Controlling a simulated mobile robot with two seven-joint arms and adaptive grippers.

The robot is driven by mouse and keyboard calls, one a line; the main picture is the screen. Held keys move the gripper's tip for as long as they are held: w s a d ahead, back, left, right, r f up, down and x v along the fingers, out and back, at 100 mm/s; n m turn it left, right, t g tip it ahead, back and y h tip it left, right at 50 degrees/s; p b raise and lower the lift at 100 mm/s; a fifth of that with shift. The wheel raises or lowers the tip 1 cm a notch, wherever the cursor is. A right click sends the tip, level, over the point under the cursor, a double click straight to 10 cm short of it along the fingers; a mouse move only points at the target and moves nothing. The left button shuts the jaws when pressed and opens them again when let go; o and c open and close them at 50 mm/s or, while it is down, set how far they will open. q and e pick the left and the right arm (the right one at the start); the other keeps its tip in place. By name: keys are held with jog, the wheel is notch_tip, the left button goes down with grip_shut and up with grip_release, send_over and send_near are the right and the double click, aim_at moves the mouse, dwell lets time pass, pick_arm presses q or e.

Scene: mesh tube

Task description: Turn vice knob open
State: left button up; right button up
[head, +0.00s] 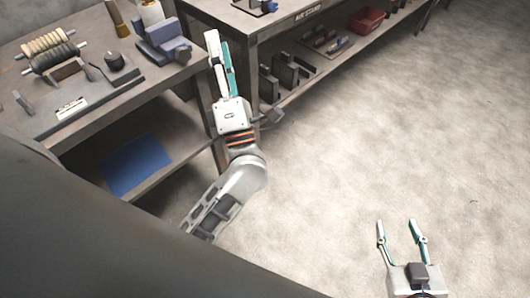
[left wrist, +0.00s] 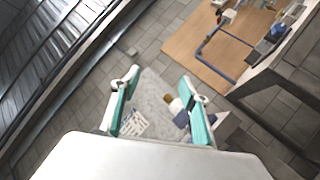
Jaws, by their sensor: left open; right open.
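A blue-grey vice (head: 163,42) stands at the right edge of the left workbench in the head view. Its knob is too small to make out clearly. My left gripper (head: 220,46) is just right of the vice, beyond the bench edge, with its fingers pointing up the picture. It is open and empty, and apart from the vice. In the left wrist view its two teal-lined fingers (left wrist: 160,78) are spread, with a small blue thing, probably the vice (left wrist: 181,120), partly hidden by the right finger. My right gripper (head: 396,222) is open and empty over bare floor.
The left workbench (head: 110,111) holds rollers (head: 50,53), a dark knobbed block (head: 114,62) and a brush (head: 119,20). A blue sheet (head: 136,164) lies on its lower shelf. A second bench (head: 225,20) with a red bin (head: 366,19) stands behind. The floor at right is clear.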

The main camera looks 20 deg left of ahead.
pick_arm(q)
jog(key=d+f+m+t+h+p, duration=0.1)
jog(key=d+f+m+t+h, duration=0.1)
jog(key=d+f+m+h, duration=0.5)
jog(key=d+f+m+t+h+p, duration=0.1)
jog(key=d+f+m+h, duration=0.15)
jog(key=m+h, duration=0.9)
jog(key=s+d+f+m+g+h+p, duration=0.1)
jog(key=s+f+m+g, duration=0.1)
jog(key=f+m, duration=0.3)
jog(key=s+d+f+m+g+h+p, duration=0.1)
jog(key=s+d+f+m+g, duration=0.1)
jog(key=f+m, duration=0.3)
jog(key=shift+s+d+f+g, duration=0.15)
jog(key=shift+s+f+g, duration=0.65)
jog(key=shift+f, duration=1)
pick_arm(e)
notch_tip(320, 180, up, 7)
jog(key=w, duration=0.1)
jog(key=shift+w+t, duration=0.25)
jog(key=shift+t, duration=0.15)
pick_arm(q)
jog(key=shift+w, duration=0.1)
